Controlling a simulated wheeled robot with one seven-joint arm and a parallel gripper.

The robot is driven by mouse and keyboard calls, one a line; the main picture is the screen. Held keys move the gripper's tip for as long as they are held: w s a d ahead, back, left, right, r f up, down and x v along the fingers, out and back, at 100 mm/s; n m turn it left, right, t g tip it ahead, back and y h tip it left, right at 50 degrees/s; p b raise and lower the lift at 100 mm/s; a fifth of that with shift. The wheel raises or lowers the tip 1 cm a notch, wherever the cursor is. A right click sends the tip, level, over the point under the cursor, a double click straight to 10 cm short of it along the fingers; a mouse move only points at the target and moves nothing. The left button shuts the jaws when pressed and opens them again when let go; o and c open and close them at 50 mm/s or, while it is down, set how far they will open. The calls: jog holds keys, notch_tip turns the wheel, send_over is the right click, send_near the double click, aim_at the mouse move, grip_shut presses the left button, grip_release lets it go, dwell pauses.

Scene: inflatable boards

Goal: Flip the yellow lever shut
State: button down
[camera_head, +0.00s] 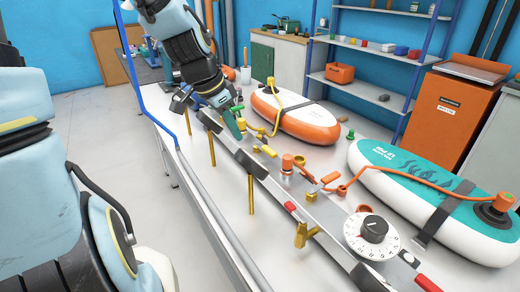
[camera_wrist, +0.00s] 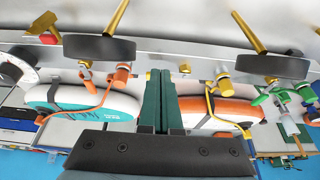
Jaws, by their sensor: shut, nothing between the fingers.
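My gripper (camera_head: 236,130) is above the grey rail, its dark green fingers pressed together and empty. In the wrist view, the closed fingers (camera_wrist: 160,75) point toward the rail. A small yellow piece, apparently the yellow lever (camera_head: 268,151), sits on the rail just right of and below the fingertips in the head view. In the wrist view, the yellow lever (camera_wrist: 185,69) is right beside the fingers, partly hidden; contact and its exact angle cannot be told. A yellow hose fitting (camera_wrist: 222,75) stands to its right there, with a yellow hose running to the orange-and-white board (camera_head: 300,118).
An orange lever (camera_head: 325,180) and orange fitting (camera_head: 287,163) are farther along the rail, near a white dial (camera_head: 372,235). A teal-and-white board (camera_head: 420,195) lies at right. Green fittings (camera_wrist: 280,92) show in the wrist view. Yellow rods (camera_head: 251,195) stick out from the rail's front.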

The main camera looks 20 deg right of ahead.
aim_at(260, 149)
jog(key=shift+w+d+f+p, duration=0.2)
jog(key=shift+w+d+f, duration=0.05)
jog(key=shift+d+f, duration=1.05)
jog(key=shift+w+d+f+p, duration=0.25)
jog(key=shift+d+f, duration=0.85)
jog(key=shift+f, duration=0.35)
jog(key=shift+w+d+f+p, duration=0.2)
jog(key=shift+d+f, duration=1)
jog(key=shift+f, duration=0.2)
